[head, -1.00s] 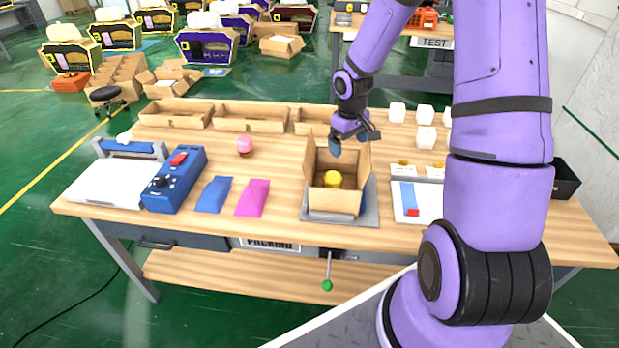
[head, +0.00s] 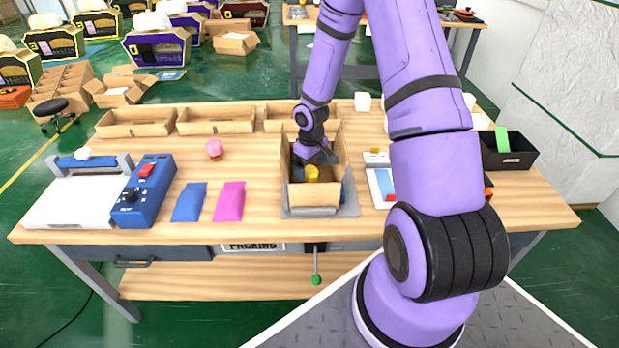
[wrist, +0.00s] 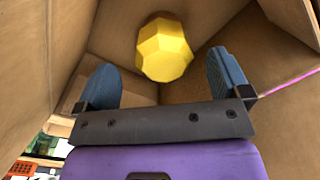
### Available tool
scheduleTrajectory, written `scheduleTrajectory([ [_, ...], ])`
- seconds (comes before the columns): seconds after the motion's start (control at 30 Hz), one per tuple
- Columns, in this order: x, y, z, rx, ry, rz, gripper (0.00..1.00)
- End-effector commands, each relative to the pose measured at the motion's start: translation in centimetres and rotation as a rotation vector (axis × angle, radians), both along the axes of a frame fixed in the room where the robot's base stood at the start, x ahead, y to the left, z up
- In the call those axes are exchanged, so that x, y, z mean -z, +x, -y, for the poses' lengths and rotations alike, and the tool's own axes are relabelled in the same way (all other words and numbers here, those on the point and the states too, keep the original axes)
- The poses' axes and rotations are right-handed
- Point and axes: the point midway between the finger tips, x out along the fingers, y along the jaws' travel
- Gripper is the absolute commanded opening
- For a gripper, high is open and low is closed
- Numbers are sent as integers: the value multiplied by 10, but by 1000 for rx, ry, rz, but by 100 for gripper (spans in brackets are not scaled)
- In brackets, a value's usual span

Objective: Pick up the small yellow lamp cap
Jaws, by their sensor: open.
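The small yellow lamp cap (head: 311,173) sits inside the open cardboard box (head: 314,198) on the packing table. It is a faceted yellow piece in the wrist view (wrist: 164,50), ahead of my gripper and roughly between the two fingers' lines. My gripper (wrist: 168,80) is open, with its blue fingers spread inside the box and nothing between the tips. The cap appears apart from both fingers. The box walls hide part of the gripper in the head view.
The box walls (wrist: 30,60) stand close around my gripper. Left of the box lie a pink pouch (head: 229,201) and a blue pouch (head: 189,202). A pink cap (head: 214,149) stands behind them. Empty cardboard trays (head: 137,123) line the back; a black bin (head: 517,160) stands right.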

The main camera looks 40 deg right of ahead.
Motion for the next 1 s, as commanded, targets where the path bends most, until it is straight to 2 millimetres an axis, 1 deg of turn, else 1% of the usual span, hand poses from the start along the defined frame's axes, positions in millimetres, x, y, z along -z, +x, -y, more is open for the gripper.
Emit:
scheduleTrajectory([
  [0.03,9,-2,-3,-2,2,-5,95],
  [0.2,30,-3,-4,-1,2,-2,95],
  [0.33,37,-3,-3,-1,1,-2,95],
  [0.53,37,-3,-3,0,1,-1,95],
  [0.57,37,-3,-3,0,1,-1,93],
  [0.6,37,-3,-3,0,1,-1,83],
  [0.67,37,-3,-3,0,1,-1,70],
  [0.7,37,-3,-3,0,1,-1,60],
  [0.8,37,-3,-3,0,1,-1,40],
  [1.0,37,-3,-3,0,1,0,40],
])
